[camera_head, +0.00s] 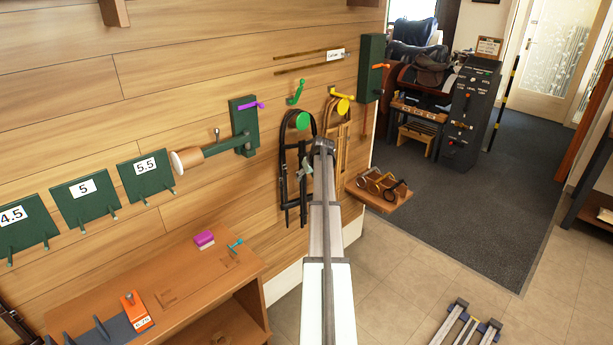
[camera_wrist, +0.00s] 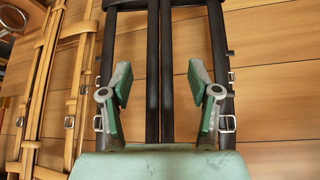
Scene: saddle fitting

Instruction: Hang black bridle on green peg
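The black bridle (camera_head: 284,165) hangs against the wooden wall, its top loop around the round green peg (camera_head: 303,120). Its straps hang down, partly hidden by my arm. My gripper (camera_head: 322,146) is in front of the bridle's right side, below the peg. In the wrist view my gripper (camera_wrist: 160,75) is open, with its fingers apart. Two of the black bridle's straps (camera_wrist: 153,60) run upright through the gap between the fingers as seen there; I cannot tell how deep they lie. Neither finger is clearly closed on a strap. The peg is out of the wrist view.
A tan bridle (camera_head: 331,125) hangs close on the right by a yellow disc (camera_head: 343,105); it also shows in the wrist view (camera_wrist: 80,90). A green hook (camera_head: 295,92) is above the peg. A small wooden shelf (camera_head: 378,194) juts out at lower right.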

